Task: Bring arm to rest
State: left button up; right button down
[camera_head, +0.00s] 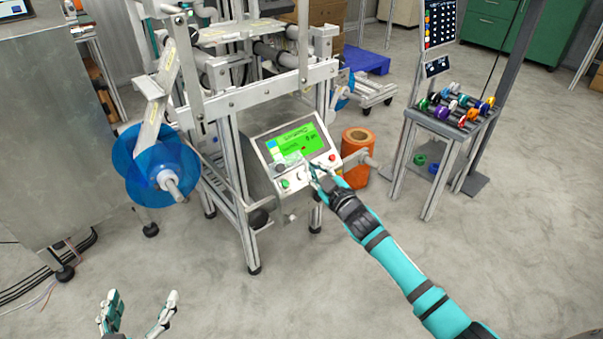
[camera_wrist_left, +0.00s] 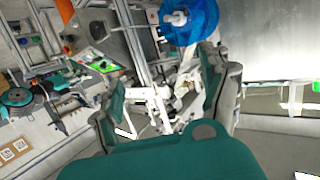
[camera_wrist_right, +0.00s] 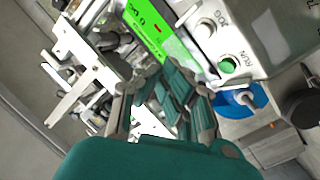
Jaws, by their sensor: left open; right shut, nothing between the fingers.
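My right arm reaches up from the lower right in the head view. Its gripper (camera_head: 312,172) is shut and empty, in front of the control panel (camera_head: 266,150) with a lit green screen. In the right wrist view the shut fingers (camera_wrist_right: 180,105) are near the panel's green screen (camera_wrist_right: 145,25) and its green RUN button (camera_wrist_right: 228,64); whether they touch the panel cannot be told. My left gripper (camera_head: 140,312) is open and empty at the bottom left of the head view, over the floor. Its spread fingers also show in the left wrist view (camera_wrist_left: 165,95).
The film machine's metal frame (camera_head: 262,77) stands behind the panel, with a blue reel (camera_head: 140,160) at left. An orange roll (camera_head: 356,150) stands right of the panel. A small table (camera_head: 445,130) holds several coloured spools. Floor in front is clear.

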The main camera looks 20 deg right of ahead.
pick_arm(q)
jog(key=shift+s+a+f+g, duration=0.15)
jog(key=shift+s+f+g, duration=0.1)
jog(key=shift+f, duration=0.15)
jog(key=shift+s+a+f+g, duration=0.1)
jog(key=shift+f+g, duration=0.15)
jog(key=shift+f, duration=0.15)
